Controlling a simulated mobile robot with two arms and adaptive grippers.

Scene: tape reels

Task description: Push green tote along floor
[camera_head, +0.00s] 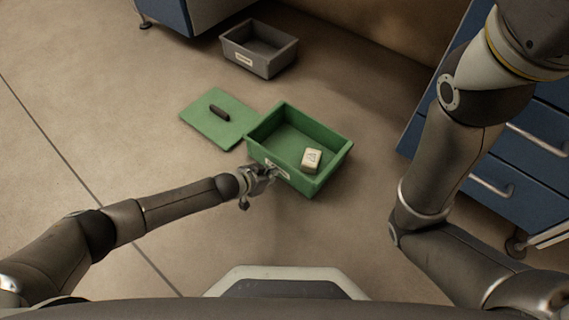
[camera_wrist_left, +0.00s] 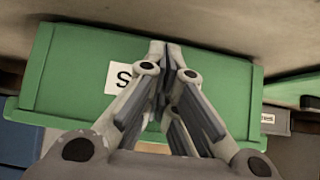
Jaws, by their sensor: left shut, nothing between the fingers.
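The green tote (camera_head: 319,185) stands open on the floor in the middle of the head view. A small pale box with a dark mark (camera_head: 311,160) lies inside it. My left gripper (camera_head: 272,173) is shut and empty at the tote's near-left wall, by its white label. In the left wrist view the shut fingertips (camera_wrist_left: 168,50) are in front of the tote's green wall (camera_wrist_left: 70,75), partly covering the label (camera_wrist_left: 119,78). I cannot tell if they touch it. My right arm shows at the right, but its gripper is not in view.
A green lid (camera_head: 204,125) with a dark handle lies flat on the floor left of the tote. A grey tote (camera_head: 262,58) stands behind. Blue drawer cabinets (camera_head: 497,165) stand at right and at the back left. Floor at left is clear.

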